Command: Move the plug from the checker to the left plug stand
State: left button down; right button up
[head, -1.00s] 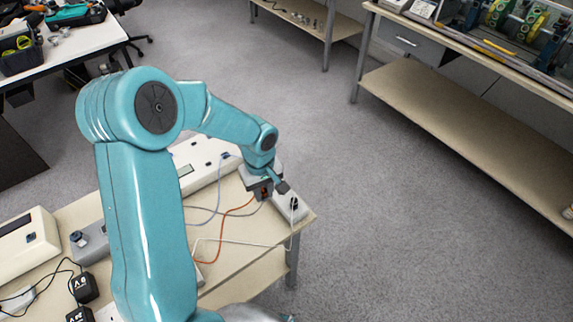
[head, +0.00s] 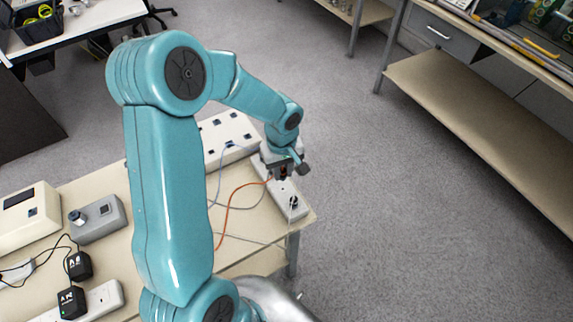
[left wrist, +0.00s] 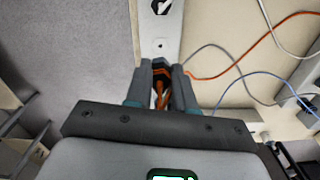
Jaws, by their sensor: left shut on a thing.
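My left gripper (head: 284,172) is over the far part of a white strip (head: 290,199) at the table's right end. In the left wrist view its fingers (left wrist: 161,92) are shut on a dark plug with orange parts (left wrist: 160,70). An orange cable (head: 231,201) runs to the gripper. The strip also shows in the left wrist view (left wrist: 158,30), below the plug. I cannot tell whether the plug touches it. Which unit is the checker or left stand is unclear. My right gripper is out of view.
A white box with several sockets (head: 229,131) stands behind my left arm. A grey box (head: 97,222), a beige box (head: 22,222) and black adapters (head: 78,265) are at the left. Loose blue, grey and white cables cross the table. Clear floor lies to the right.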

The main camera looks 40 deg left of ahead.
aim_at(282, 180)
pick_arm(q)
jog(key=shift+s, duration=0.15)
notch_tip(282, 180, down, 2)
jog(key=shift+f+b, duration=0.1)
jog(key=shift+b, duration=0.6)
notch_tip(282, 180, down, 2)
jog(key=shift+f+b, duration=0.1)
jog(key=shift+b, duration=0.5)
jog(key=shift+f, duration=0.2)
jog(key=shift+r, duration=0.1)
jog(key=shift+f+m, duration=0.2)
jog(key=shift+m, duration=0.5)
jog(key=shift+f+m, duration=0.2)
jog(key=shift+m, duration=0.5)
jog(key=shift+b, duration=0.65)
